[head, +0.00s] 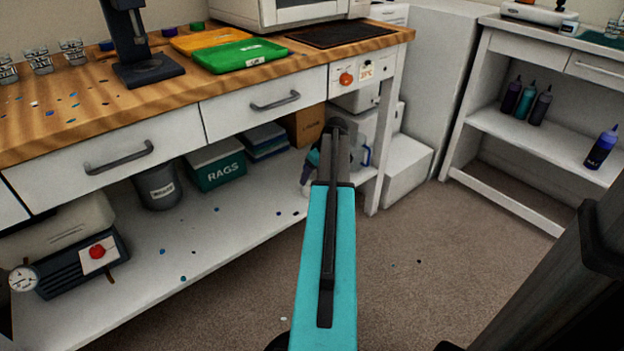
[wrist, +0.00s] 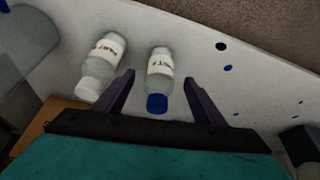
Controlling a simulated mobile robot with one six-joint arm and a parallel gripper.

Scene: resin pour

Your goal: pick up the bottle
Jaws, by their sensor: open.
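In the wrist view a bottle with a blue cap (wrist: 159,77) and a white label lies between the two fingers of my gripper (wrist: 160,80). The fingers are spread, with a gap on each side of it. A second bottle (wrist: 100,66), pale with a white cap and a label, is to the left, outside the left finger. Both are on a white shelf. In the head view my teal arm reaches toward the lower shelf under the bench, and it hides most of that spot.
The lower shelf (head: 200,240) carries a teal RAGS box (head: 217,170), a grey bin (head: 158,186) and a pump with a gauge (head: 75,265). The bench's drawers (head: 264,102) overhang it. Several dark bottles (head: 525,100) stand on a separate right-hand shelf. Open carpet lies between.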

